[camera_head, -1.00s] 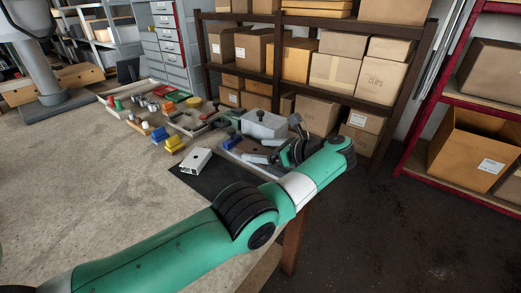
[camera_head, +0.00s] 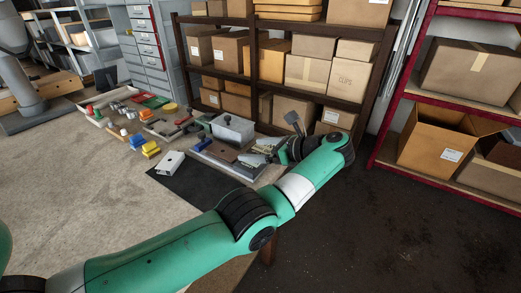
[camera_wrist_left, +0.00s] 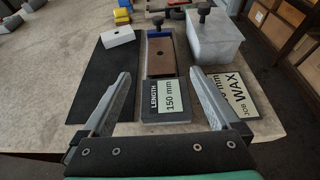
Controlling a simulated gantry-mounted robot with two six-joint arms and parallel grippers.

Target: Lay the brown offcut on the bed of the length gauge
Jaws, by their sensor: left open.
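The brown offcut (camera_head: 221,151) lies flat in the length gauge (camera_head: 236,168), on its bed. In the left wrist view the brown offcut (camera_wrist_left: 160,56) lies lengthwise in the gauge, between the blue part with a black knob at the far end and the "LENGTH 150 mm" block (camera_wrist_left: 167,98) at the near end. Whether it touches either end is hard to tell. My left gripper (camera_wrist_left: 161,74) is open, its fingers apart with nothing between them, back on the near side of the gauge. In the head view my left gripper (camera_head: 262,150) is right of the offcut. My right gripper is not in view.
A white profile piece (camera_wrist_left: 120,37) lies on the black mat (camera_wrist_left: 105,75) left of the gauge. Yellow and blue blocks (camera_head: 150,149) sit farther left.

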